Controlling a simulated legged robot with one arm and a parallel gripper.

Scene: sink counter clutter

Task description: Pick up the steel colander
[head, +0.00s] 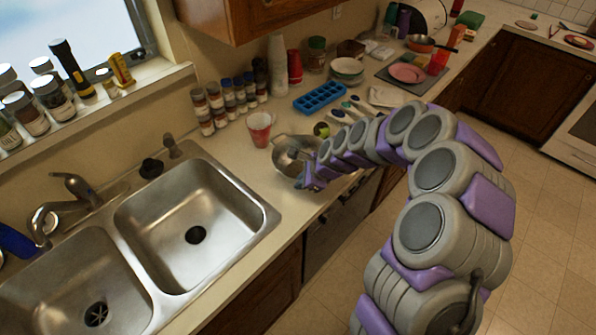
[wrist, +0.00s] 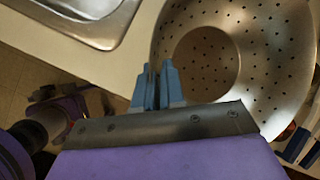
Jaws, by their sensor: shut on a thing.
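The steel colander (head: 290,152) is a shiny bowl on the counter to the right of the sink, partly hidden behind my gripper in the head view. The wrist view shows its perforated wall (wrist: 268,50) and round base from above. My gripper (head: 304,180) is at the colander's near edge. In the wrist view my gripper's blue-grey fingers (wrist: 158,88) are close together at the colander's left rim, shut on it. The exact contact is partly hidden by the fingers.
The double sink (head: 190,225) lies left of the colander. A red and white cup (head: 259,129) stands just behind it. Spice jars (head: 225,102), a blue ice tray (head: 320,97) and utensils crowd the back and right. The counter's front edge runs close below my gripper.

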